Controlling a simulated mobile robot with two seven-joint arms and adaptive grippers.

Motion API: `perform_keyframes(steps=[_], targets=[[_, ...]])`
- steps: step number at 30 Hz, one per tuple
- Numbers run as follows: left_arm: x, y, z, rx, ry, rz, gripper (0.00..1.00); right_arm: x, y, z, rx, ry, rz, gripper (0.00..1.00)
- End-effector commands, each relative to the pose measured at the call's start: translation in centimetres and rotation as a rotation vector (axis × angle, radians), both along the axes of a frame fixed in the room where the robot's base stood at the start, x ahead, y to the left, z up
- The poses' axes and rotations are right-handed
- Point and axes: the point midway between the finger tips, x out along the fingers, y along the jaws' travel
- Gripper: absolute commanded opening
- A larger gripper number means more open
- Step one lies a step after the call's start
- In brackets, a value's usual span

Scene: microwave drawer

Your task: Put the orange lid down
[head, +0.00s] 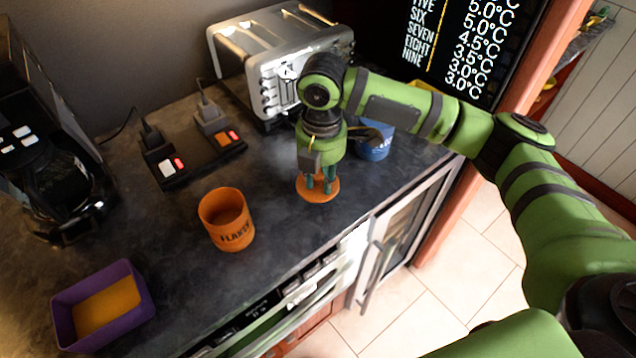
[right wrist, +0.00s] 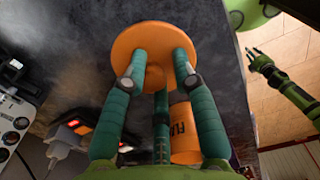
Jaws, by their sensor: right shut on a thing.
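The orange lid (head: 318,195) is a round disc with a knob in its middle, near the counter's front edge. My right gripper (head: 318,187) points down and is shut on the lid's knob. In the right wrist view, three teal fingers close around the middle of the lid (right wrist: 128,45). The lid looks level and close to the counter; I cannot tell whether it touches. The orange canister (head: 228,222) stands open to the left of the lid, apart from it. My left gripper (right wrist: 262,62) shows small and dark in the right wrist view, away from the counter.
A toaster (head: 275,70) stands behind, and a blue mug (head: 375,148) is close beside my right gripper. A power strip (head: 195,158) with plugs lies to the left. A purple box (head: 75,335) and a coffee machine (head: 50,150) are farther left. Bare counter (head: 275,190) separates canister and lid.

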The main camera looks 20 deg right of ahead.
Motion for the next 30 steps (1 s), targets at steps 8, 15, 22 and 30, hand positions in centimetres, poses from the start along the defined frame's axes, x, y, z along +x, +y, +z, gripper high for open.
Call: perform_keyframes(steps=[8, 15, 22, 30], targets=[[0.9, -1.9, 1.0, -0.025, -0.016, -0.004, 0.4, 0.8, 0.4, -2.1, -0.002, 0.002, 0.0, 0.0], [1.1, -1.7, 1.6, -0.023, -0.019, -0.006, 0.4, 0.8, 0.4, -4.6, -0.001, -0.001, 0.001, 0.0], [1.0, -1.3, 1.5, -0.017, -0.018, -0.006, 0.4, 0.8, 0.4, -4.6, 0.0, -0.002, 0.001, 0.0], [0.9, -1.0, 1.5, -0.013, -0.015, -0.002, 0.4, 0.8, 0.4, -4.9, -0.001, -0.001, 0.001, 0.52]])
